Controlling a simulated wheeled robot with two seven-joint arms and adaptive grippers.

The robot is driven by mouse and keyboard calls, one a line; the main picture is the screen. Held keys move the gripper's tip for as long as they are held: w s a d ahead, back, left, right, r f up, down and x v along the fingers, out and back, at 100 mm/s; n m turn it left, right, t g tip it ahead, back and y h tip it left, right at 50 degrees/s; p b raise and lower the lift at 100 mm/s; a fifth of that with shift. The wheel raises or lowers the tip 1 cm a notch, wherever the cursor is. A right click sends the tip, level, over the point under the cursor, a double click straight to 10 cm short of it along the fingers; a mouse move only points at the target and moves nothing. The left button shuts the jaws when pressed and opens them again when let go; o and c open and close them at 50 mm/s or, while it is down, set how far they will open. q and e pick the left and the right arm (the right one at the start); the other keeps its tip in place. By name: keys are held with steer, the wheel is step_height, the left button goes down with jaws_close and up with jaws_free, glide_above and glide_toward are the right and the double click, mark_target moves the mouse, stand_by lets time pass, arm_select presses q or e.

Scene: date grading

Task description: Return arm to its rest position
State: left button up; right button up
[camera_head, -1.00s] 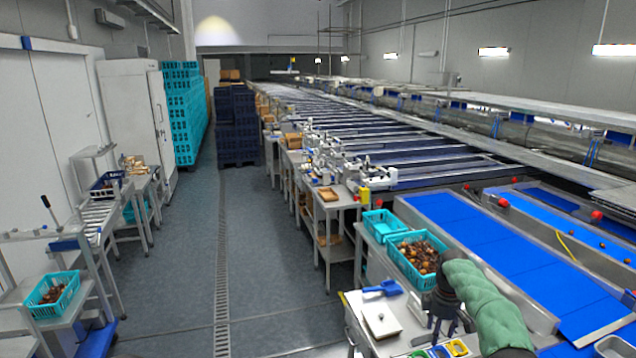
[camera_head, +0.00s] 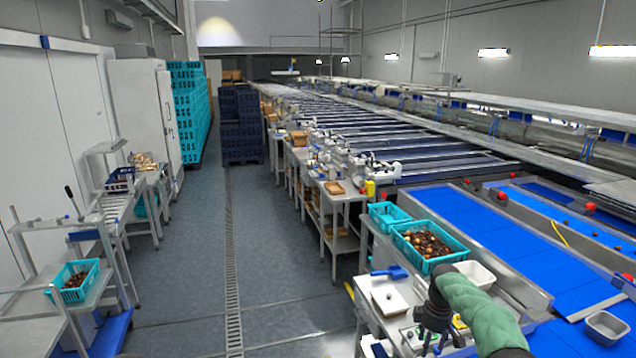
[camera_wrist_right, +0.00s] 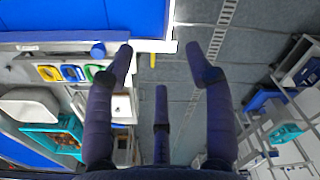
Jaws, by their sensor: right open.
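My right arm comes in from the lower right in a green sleeve. My right gripper (camera_head: 432,338) hangs over the near part of the grading table, pointing down. In the right wrist view its dark fingers (camera_wrist_right: 162,75) are spread apart with nothing between them. The table and floor lie well beneath them. My left gripper is not in view.
A teal crate of dates (camera_head: 428,246) stands by the blue belt (camera_head: 500,240), with an empty teal crate (camera_head: 388,216) behind. A blue scoop (camera_head: 390,272), a white board (camera_head: 390,300) and a white tray (camera_head: 474,274) lie near. The aisle (camera_head: 275,260) is clear.

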steer(key=s+a+f+m+y+b, duration=0.1)
steer(key=s+a+f+m+b, duration=0.3)
steer(key=f, duration=0.6)
steer(key=s+a+f+y+b, duration=0.1)
steer(key=s+a+f, duration=0.5)
steer(key=f, duration=0.4)
steer(key=s+a+f+m+y+b, duration=0.1)
steer(key=s+a+f+b, duration=0.3)
steer(key=f, duration=0.6)
steer(key=s+a+f+m+b, duration=0.2)
steer(key=s+f, duration=0.1)
steer(key=s, duration=0.5)
steer(key=s+a+f+m+b, duration=0.2)
steer(key=s+a+f+m, duration=0.1)
steer(key=s, duration=0.6)
steer(key=s+a+f+m+b, duration=0.2)
steer(key=s+a+f, duration=0.1)
steer(key=s, duration=0.6)
steer(key=shift+a+f+m+y, duration=0.3)
steer(key=shift+f+m, duration=0.1)
steer(key=shift+f, duration=0.45)
